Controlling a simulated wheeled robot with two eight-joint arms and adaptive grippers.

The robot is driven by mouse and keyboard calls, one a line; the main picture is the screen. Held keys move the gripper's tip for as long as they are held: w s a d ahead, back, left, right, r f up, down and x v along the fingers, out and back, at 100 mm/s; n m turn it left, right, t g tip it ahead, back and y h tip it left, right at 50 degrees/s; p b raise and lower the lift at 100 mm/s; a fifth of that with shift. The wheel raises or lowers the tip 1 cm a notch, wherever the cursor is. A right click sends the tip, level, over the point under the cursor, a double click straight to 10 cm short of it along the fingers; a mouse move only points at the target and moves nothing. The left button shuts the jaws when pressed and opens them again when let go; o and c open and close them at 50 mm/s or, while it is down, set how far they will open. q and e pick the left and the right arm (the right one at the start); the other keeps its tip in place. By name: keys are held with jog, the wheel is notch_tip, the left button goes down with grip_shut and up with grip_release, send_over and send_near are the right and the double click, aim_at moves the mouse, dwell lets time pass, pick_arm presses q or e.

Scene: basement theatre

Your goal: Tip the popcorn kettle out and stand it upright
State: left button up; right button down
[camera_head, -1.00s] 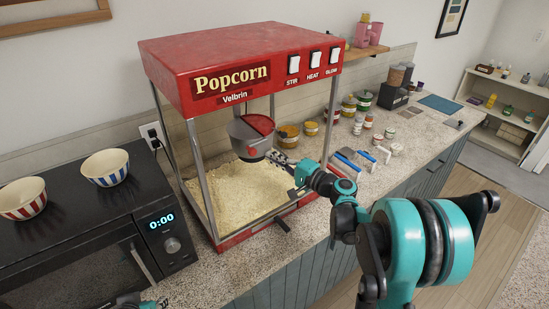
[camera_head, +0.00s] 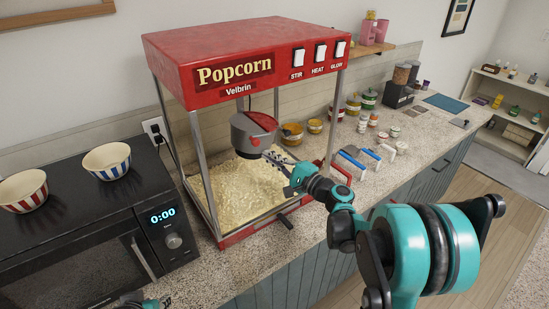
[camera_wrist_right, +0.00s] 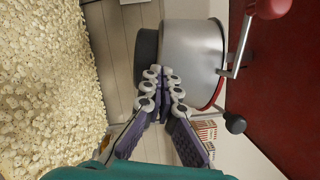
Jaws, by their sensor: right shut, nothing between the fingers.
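The popcorn kettle (camera_head: 250,139), a grey metal pot with a red lid, hangs inside the red popcorn machine (camera_head: 220,100) above a bed of popcorn (camera_head: 245,190). In the right wrist view the kettle (camera_wrist_right: 188,62) looks about upright, its dark base towards the popcorn (camera_wrist_right: 45,80). A side arm with a black knob (camera_wrist_right: 235,123) shows beside it. My right gripper (camera_head: 268,156) is inside the open front, just below the kettle. In the right wrist view its fingertips (camera_wrist_right: 165,73) are together and empty, close to the kettle's base; contact is unclear. My left gripper (camera_head: 145,302) barely shows at the bottom edge.
Metal corner posts (camera_head: 204,175) frame the machine's opening. A black microwave (camera_head: 95,235) carries two striped bowls (camera_head: 107,161) on the left. Jars (camera_head: 315,126) and blue-and-white tools (camera_head: 355,157) lie on the counter to the right. Bare counter (camera_head: 325,215) lies in front.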

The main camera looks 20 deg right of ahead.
jog(key=a+m, duration=0.2)
jog(key=m, duration=0.1)
jog(key=shift+s+a+r+t+b, duration=0.15)
jog(key=shift+s+t+b, duration=0.15)
jog(key=shift+s+b, duration=0.1)
jog(key=shift+s+a+r+m+t, duration=0.15)
jog(key=shift+a+m, duration=0.15)
jog(key=shift+m, duration=0.2)
jog(key=shift+s+a+r+m+t, duration=0.15)
jog(key=shift+a+m, duration=0.1)
jog(key=shift+m, duration=0.25)
jog(key=shift+s+a+r+m+t, duration=0.1)
jog(key=shift+a+r+m+t, duration=0.15)
jog(key=shift+m, duration=0.3)
jog(key=shift+a+r+m+t, duration=0.15)
jog(key=shift+a+m, duration=0.15)
jog(key=shift+m, duration=0.25)
notch_tip(320, 180, up, 8)
jog(key=m+t+h+p, duration=0.2)
jog(key=m+h+p, duration=0.2)
jog(key=m, duration=0.8)
send_over(248, 149)
jog(key=s+a, duration=0.1)
jog(key=s, duration=0.4)
jog(key=shift+w, duration=0.1)
jog(key=shift+r, duration=0.15)
